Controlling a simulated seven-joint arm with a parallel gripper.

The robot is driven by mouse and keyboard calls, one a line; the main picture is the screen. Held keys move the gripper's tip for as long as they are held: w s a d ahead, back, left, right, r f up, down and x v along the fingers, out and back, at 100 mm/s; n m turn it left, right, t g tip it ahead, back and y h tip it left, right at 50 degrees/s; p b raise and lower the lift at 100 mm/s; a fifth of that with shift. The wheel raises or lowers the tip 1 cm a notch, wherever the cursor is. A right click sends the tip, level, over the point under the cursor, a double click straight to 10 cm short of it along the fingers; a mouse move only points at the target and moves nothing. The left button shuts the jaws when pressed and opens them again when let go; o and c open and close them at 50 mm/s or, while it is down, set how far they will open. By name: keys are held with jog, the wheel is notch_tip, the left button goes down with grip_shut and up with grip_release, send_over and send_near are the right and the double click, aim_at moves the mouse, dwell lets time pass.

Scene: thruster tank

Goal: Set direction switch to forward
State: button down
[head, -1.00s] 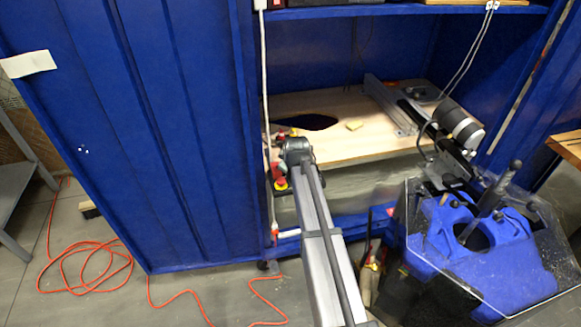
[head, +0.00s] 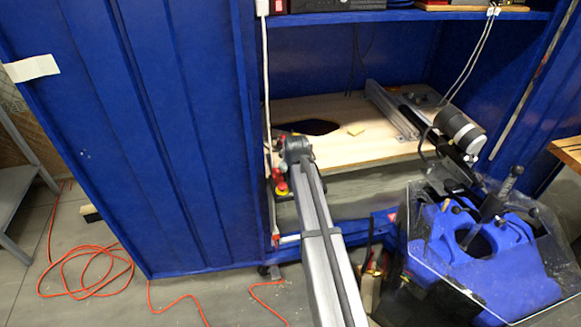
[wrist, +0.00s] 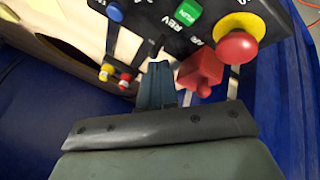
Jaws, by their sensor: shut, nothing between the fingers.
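In the wrist view, a black control panel (wrist: 218,28) crosses the top, tilted. A dark lever-like part (wrist: 155,48) lies below the REV lettering; it may be the direction switch, but its setting cannot be read. My gripper (wrist: 157,66) is shut and empty, its fingertips just below that part. Whether they touch is unclear. A red block-shaped knob (wrist: 201,70) is just right of the fingers. In the head view, the end of my arm (head: 297,150) is at the panel and hides most of it; the fingers cannot be made out there.
The panel also bears a green button (wrist: 187,13), a blue button (wrist: 115,13) and a red mushroom button on yellow (wrist: 237,48). Small red and yellow parts (wrist: 124,81) lie left of the fingers. A blue cabinet door (head: 160,140) stands left of my arm; a wooden board (head: 350,115) lies behind.

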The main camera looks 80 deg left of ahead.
jog(key=shift+r, duration=0.65)
notch_tip(320, 180, up, 10)
jog(key=a, duration=0.1)
jog(key=shift+s, duration=0.25)
dwell(0.8)
